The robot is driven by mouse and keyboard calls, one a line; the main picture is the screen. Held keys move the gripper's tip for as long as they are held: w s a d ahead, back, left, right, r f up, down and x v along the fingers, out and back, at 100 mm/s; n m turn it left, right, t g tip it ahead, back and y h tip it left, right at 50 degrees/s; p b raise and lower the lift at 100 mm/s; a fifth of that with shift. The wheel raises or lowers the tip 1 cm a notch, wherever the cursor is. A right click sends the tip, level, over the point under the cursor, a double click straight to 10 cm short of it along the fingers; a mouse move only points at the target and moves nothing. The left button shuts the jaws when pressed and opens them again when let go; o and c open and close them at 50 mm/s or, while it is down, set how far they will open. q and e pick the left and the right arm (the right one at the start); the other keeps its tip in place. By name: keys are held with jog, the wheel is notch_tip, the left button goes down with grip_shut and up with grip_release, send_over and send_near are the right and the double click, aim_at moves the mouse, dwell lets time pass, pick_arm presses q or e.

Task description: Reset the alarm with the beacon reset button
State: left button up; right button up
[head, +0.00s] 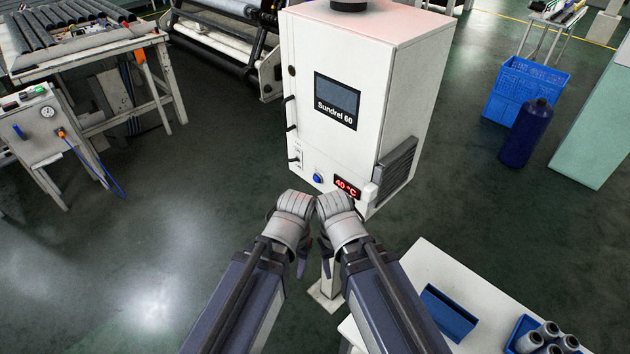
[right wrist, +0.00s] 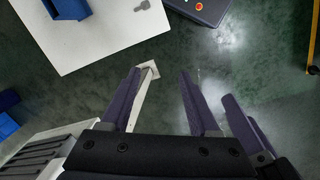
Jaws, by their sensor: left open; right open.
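The white cabinet (head: 345,75) labelled "Sundrel 60" stands ahead of my arms. A round blue button (head: 317,178) sits low on its front, left of a red "40 °C" display (head: 347,187). I cannot tell whether this is the beacon reset button. A dark round fitting (head: 350,5) on the cabinet's top is cut off by the picture edge. My left gripper (head: 302,268) is open and empty, below and in front of the blue button. My right gripper (right wrist: 160,72) is open and empty, close beside the left one; its fingers are partly hidden in the head view.
A pale post with a square foot (head: 326,296) stands below my grippers; its top is hidden. A white table (head: 430,262) with blue bins is at lower right. A gauge panel (head: 40,125) and workbench stand left. A blue crate (head: 522,90) and bottle (head: 527,132) are right.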

grip_shut()
dwell(0.5)
jog(key=shift+w+f, duration=0.1)
dwell(0.7)
